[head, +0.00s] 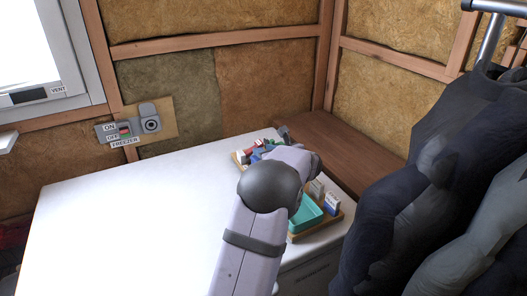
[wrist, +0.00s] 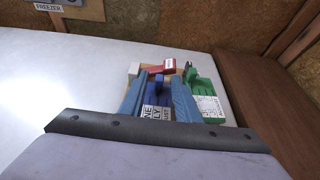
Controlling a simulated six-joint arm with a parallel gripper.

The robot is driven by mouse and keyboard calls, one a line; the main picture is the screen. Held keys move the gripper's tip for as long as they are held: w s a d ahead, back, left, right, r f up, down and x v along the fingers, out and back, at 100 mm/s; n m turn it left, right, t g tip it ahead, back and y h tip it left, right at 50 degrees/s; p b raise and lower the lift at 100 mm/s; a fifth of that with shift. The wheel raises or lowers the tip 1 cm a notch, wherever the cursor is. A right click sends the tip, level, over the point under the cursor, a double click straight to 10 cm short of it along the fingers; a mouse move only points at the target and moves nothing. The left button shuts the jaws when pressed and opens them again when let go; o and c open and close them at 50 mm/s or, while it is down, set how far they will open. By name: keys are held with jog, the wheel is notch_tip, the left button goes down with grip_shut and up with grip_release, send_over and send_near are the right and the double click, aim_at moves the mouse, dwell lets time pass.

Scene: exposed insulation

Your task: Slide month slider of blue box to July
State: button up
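The blue box (wrist: 157,86) shows in the wrist view between my fingers, with a white label where parts of words ending in "NE" and "LY" are readable. My gripper (wrist: 160,82) has two light blue ribbed fingers that stand apart, one on each side of the blue box's visible part. I cannot tell whether either finger touches it. The month slider's exact setting is hidden or too small to read. In the head view a bit of blue (head: 255,156) shows beside my arm, which hides the fingers.
A red piece (wrist: 158,66) and a green box (wrist: 204,96) with a white label stand close behind and right. A turquoise tray (head: 306,213) and a white-and-blue carton (head: 332,203) are nearer. The white top (head: 130,215) is clear on the left. Dark clothes (head: 420,180) hang at right.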

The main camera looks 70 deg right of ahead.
jog(key=b+v, duration=0.1)
jog(key=v, duration=0.5)
jog(key=shift+a+r, duration=0.1)
